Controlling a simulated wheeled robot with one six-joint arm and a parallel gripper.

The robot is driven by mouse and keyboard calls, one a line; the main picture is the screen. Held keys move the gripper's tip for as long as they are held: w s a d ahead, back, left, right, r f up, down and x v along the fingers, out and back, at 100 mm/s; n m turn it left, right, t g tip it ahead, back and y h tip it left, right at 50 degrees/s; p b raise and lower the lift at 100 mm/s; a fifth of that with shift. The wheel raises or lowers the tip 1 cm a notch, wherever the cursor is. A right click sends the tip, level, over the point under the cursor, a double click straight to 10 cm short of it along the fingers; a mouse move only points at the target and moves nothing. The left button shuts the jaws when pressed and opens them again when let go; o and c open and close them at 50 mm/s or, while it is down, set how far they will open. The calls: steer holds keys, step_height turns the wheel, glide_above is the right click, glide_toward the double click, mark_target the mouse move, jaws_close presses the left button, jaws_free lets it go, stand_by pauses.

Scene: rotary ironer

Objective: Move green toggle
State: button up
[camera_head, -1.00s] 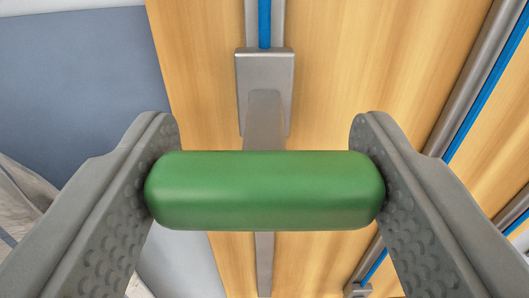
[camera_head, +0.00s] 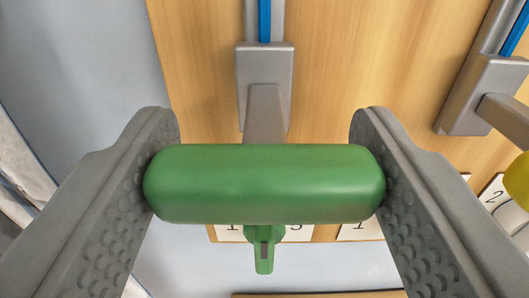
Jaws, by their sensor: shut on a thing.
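The green toggle (camera_head: 264,184) is a rounded green bar lying crosswise in the middle of the view. A grey stem (camera_head: 264,112) joins it to a grey slider block (camera_head: 264,72) on a rail with a blue strip (camera_head: 264,20). My gripper (camera_head: 264,182) is shut on the green toggle, with one textured grey finger pressed against each end. The toggle hides part of the stem and the panel behind it.
The wooden panel (camera_head: 350,80) carries the rail. At right is another grey slider block (camera_head: 480,95) with a yellow handle (camera_head: 517,180). Below the toggle are a green pointer (camera_head: 264,250) and white number labels (camera_head: 362,231). White cloth (camera_head: 20,165) shows at left.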

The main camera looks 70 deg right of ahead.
steer(key=shift+f, duration=0.35)
steer(key=o, duration=1.4)
steer(key=shift+a+r, duration=0.1)
steer(key=shift+s+a, duration=0.1)
steer(key=shift+a, duration=0.2)
steer(key=v, duration=1.6)
steer(key=shift+s+a, duration=0.1)
steer(key=shift+a, duration=0.2)
